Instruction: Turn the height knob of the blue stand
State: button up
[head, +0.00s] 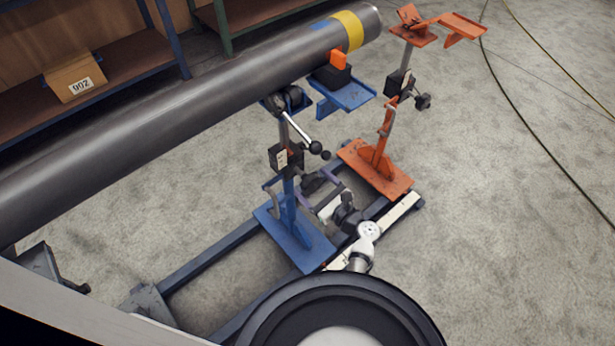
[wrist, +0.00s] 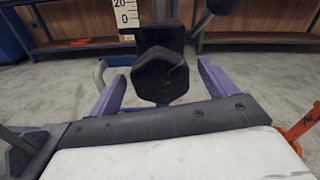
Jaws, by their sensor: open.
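The blue stand (head: 289,205) stands upright under the long grey pipe, with a dark block and a scale on its post. Its black faceted height knob (wrist: 160,78) is in the middle of the wrist view, and appears small and dark in the head view (head: 312,183). My gripper (wrist: 160,72) is open, its purple fingers to the left and right of the knob, with a visible gap on each side. Neither finger appears to touch it. In the head view my gripper (head: 322,186) is low, at the right of the post, and partly hidden by my own wrist.
The grey pipe (head: 200,95) with a yellow band runs overhead. A lever with a black ball (head: 315,147) sticks out above my gripper. An orange stand (head: 382,150) is close behind at the right. Base rails (head: 215,252) lie on the floor; open concrete is at the right.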

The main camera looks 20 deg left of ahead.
aim_at(314, 186)
jog(key=shift+x, duration=1.6)
jog(key=c, duration=1)
